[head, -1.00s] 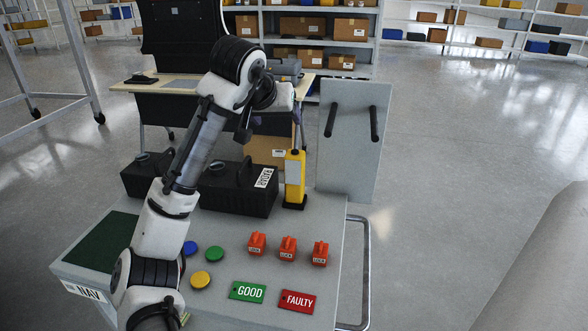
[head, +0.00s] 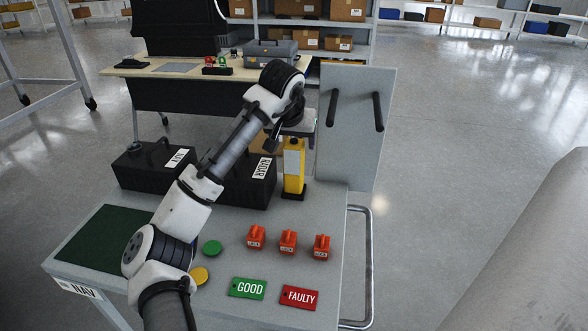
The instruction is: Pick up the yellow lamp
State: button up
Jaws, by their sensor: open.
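The yellow lamp (head: 294,176) stands upright on the grey cart top (head: 325,205), near its back edge. It has a black base and a pale panel on its side. My gripper (head: 294,134) is at the top of the lamp, pointing down from the bent wrist. The wrist and the gripper body partly cover the fingers and the lamp's upper end. My gripper is open, and the lamp is still standing on the cart. I cannot tell whether the fingers touch it.
Black cases (head: 248,190) stand left of the lamp, and an upright grey panel with two black handles (head: 352,130) is behind right. Several red locks (head: 288,241), a green GOOD tag (head: 248,288) and a red FAULTY tag (head: 300,297) lie in front. A desk (head: 165,70) is behind.

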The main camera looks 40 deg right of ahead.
aim_at(294, 169)
jog(key=shift+p+x, duration=0.45)
jog(key=shift+x, duration=1.85)
jog(key=shift+s+a+f, duration=0.15)
jog(key=shift+a, duration=0.05)
grip_shut()
